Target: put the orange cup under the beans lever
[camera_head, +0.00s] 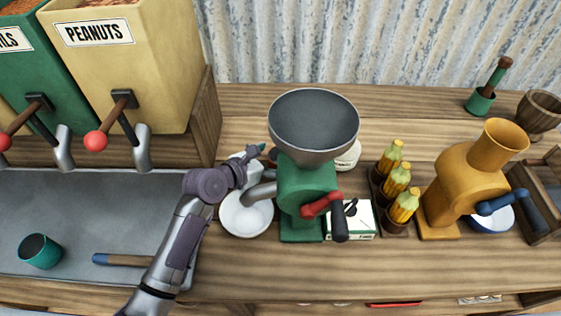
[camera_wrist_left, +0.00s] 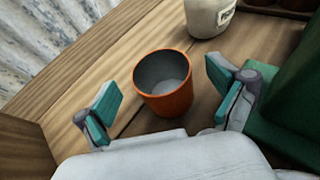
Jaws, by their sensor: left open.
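The orange cup (camera_wrist_left: 172,103) stands upright on the wooden counter in the left wrist view. My left gripper (camera_wrist_left: 163,98) is open, with one teal-padded finger to each side of the cup in the picture and visible gaps between them. In the head view my left gripper (camera_head: 254,155) is behind the white bowl, left of the green grinder, and the cup is hidden there. No lever marked beans is in view; the peanuts dispenser (camera_head: 150,75) with its red-knobbed lever (camera_head: 97,141) shows at upper left. My right gripper is not in view.
The green grinder (camera_head: 303,192) stands close right of my gripper, with a white bowl (camera_head: 240,218) under its spout. A white jar (camera_wrist_left: 207,16) stands beyond the cup. A teal cup (camera_head: 40,251) is on the grey tray (camera_head: 90,205). The front counter is mostly clear.

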